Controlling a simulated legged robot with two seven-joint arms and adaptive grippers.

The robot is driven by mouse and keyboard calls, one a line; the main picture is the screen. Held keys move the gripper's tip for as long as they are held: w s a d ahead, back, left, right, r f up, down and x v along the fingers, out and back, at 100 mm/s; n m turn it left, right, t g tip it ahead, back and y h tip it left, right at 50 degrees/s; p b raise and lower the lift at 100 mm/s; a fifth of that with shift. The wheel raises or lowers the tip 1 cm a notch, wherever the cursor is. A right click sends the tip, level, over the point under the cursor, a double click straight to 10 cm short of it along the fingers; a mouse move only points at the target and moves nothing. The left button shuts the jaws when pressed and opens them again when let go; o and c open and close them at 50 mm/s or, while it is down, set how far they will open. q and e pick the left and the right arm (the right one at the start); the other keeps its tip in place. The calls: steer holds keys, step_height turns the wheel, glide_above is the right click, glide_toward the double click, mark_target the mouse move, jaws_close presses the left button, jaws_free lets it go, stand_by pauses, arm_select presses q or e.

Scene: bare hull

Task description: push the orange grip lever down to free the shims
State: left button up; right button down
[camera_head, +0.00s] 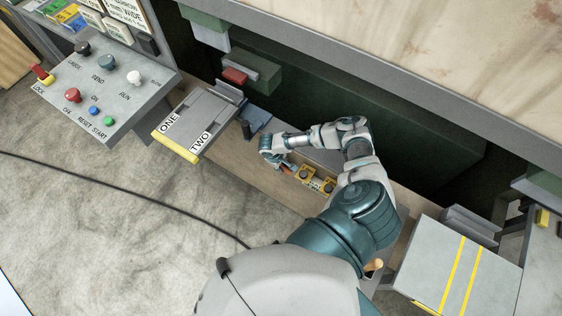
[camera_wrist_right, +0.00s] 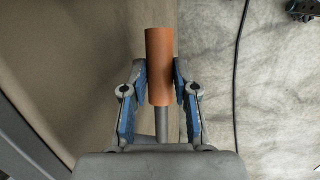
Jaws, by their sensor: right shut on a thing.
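The orange grip lever (camera_wrist_right: 159,62) shows in the right wrist view as an orange cylinder on a grey rod. My right gripper (camera_wrist_right: 159,82) has its blue-padded fingers on both sides of the orange grip and is shut on it. In the head view my right gripper (camera_head: 277,163) is over the wooden bench, and a small bit of orange (camera_head: 288,168) shows beside it. The rest of the lever is hidden there by the hand. I cannot make out the shims. My left gripper is not in view.
Yellow-and-black parts (camera_head: 315,181) sit on the bench right of the hand. A grey plate marked ONE and TWO (camera_head: 205,112) and a button panel (camera_head: 105,80) lie to the left. A yellow-striped plate (camera_head: 430,265) is at lower right. A black cable (camera_head: 120,180) crosses the floor.

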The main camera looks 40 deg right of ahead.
steer(key=shift+s+d+f, duration=0.2)
steer(key=c, duration=0.9)
jaws_free()
steer(key=shift+r, duration=0.1)
steer(key=shift+r, duration=0.1)
steer(key=shift+w+a+r, duration=0.15)
steer(key=shift+r, duration=0.15)
steer(key=v, duration=1.1)
steer(key=shift+c, duration=0.2)
